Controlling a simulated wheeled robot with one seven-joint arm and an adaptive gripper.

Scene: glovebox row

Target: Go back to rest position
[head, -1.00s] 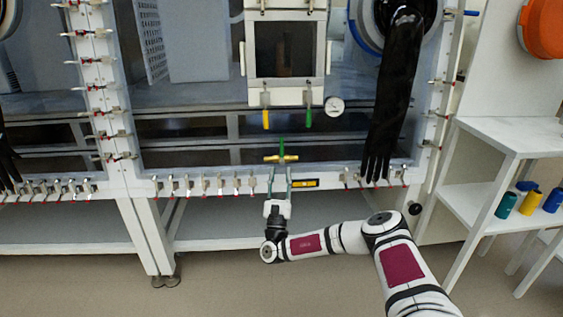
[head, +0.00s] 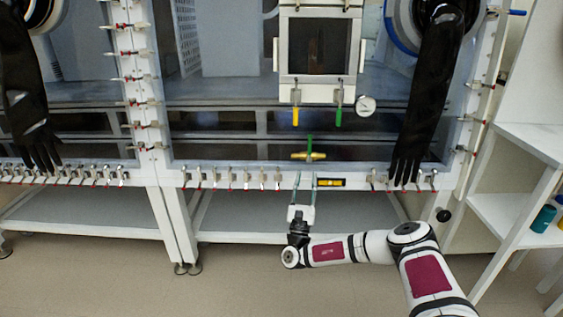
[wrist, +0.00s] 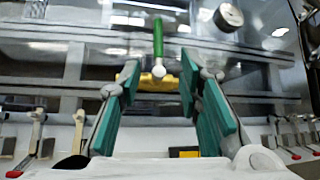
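My gripper (head: 306,184) is in front of the lower edge of the glovebox, with its two fingers pointing up toward the front panel. In the wrist view my gripper (wrist: 160,100) has its teal finger pads wide apart, and nothing is held between them. A valve with a green handle (head: 309,146) and a yellow body (head: 308,156) is on the panel just beyond the fingertips. In the wrist view the green handle (wrist: 158,38) shows between and beyond the pads, apart from them.
The small airlock door (head: 317,48) has a yellow handle (head: 295,116) and a green handle (head: 338,116) below it, beside a round gauge (head: 366,105). Black gloves (head: 432,90) hang at the right and left. A white shelf (head: 515,215) stands at right. Floor in front is clear.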

